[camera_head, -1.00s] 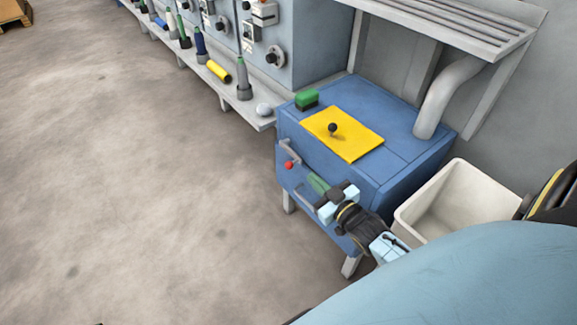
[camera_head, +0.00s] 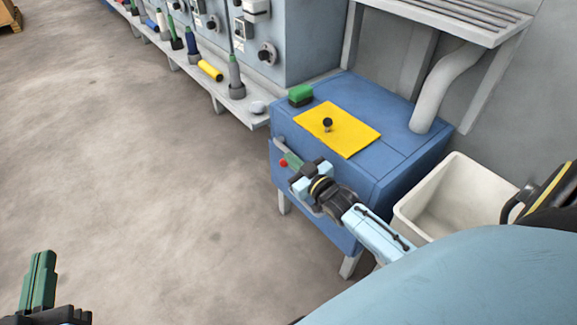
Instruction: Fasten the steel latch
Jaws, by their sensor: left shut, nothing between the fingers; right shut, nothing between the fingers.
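The steel latch (camera_head: 279,149) is on the upper front face of the blue cabinet (camera_head: 410,165), with a red knob (camera_head: 283,163) at its lower end. My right gripper (camera_head: 291,160) is shut and empty. My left gripper (camera_head: 43,257) is shut and empty, low at the left over the floor, far from the cabinet.
A yellow sheet (camera_head: 350,135) with a black knob (camera_head: 327,124) and a green block (camera_head: 300,95) are on the cabinet top. A grey pipe (camera_head: 440,92) rises behind. A cream bin (camera_head: 455,200) stands at right. A spindle ledge (camera_head: 205,86) runs left.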

